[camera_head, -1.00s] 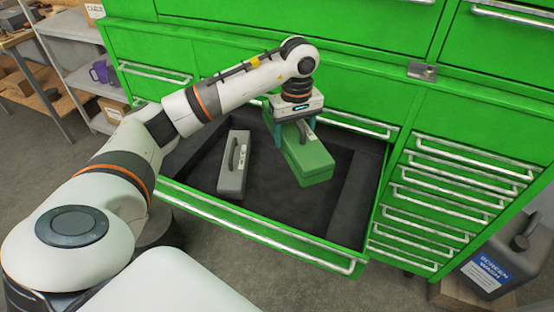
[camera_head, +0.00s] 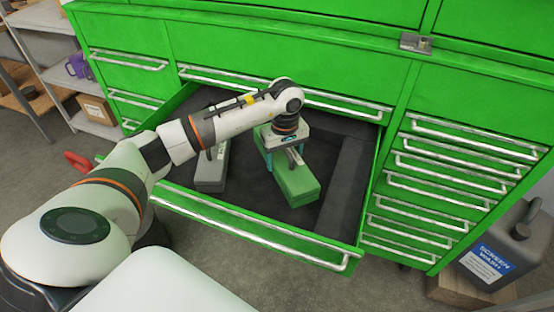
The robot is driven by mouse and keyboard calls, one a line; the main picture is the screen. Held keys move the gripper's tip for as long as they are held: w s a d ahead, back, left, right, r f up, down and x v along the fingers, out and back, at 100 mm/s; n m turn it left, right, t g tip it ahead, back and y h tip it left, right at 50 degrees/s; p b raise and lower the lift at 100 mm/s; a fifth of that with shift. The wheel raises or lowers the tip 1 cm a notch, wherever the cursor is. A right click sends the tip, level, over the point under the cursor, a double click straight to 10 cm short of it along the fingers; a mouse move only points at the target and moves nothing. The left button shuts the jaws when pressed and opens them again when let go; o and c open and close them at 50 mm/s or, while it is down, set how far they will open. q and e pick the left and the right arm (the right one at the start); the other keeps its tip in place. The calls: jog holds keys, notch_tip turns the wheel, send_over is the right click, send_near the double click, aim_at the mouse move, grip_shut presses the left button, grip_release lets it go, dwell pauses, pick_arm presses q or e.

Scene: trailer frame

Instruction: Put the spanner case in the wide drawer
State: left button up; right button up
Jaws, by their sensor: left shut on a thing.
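The wide drawer (camera_head: 240,223) of the green cabinet is pulled open, with a dark lined floor. My left gripper (camera_head: 285,160) points down over the drawer and is shut on a green case (camera_head: 297,187) with a grey handle. I take this to be the spanner case. It is inside the drawer's outline, right of a grey case (camera_head: 211,172), with a gap between them. I cannot tell whether its underside touches the drawer floor. My left forearm hides part of the grey case and the drawer's left side. My right gripper is not in view.
Free drawer floor (camera_head: 335,170) lies right of the green case. A stack of narrow shut drawers (camera_head: 440,180) stands at the right. A red object (camera_head: 78,161) shows left of my arm.

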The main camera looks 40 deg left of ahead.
pick_arm(q)
notch_tip(320, 180, down, 4)
jog(key=shift+f+p, duration=0.25)
jog(key=shift+p, duration=0.05)
jog(key=shift+f, duration=0.2)
jog(key=shift+f, duration=0.1)
jog(key=o, duration=1.3)
jog(key=shift+r, duration=0.25)
notch_tip(320, 180, up, 12)
jog(key=shift+f+b, duration=0.15)
jog(key=shift+b, duration=0.8)
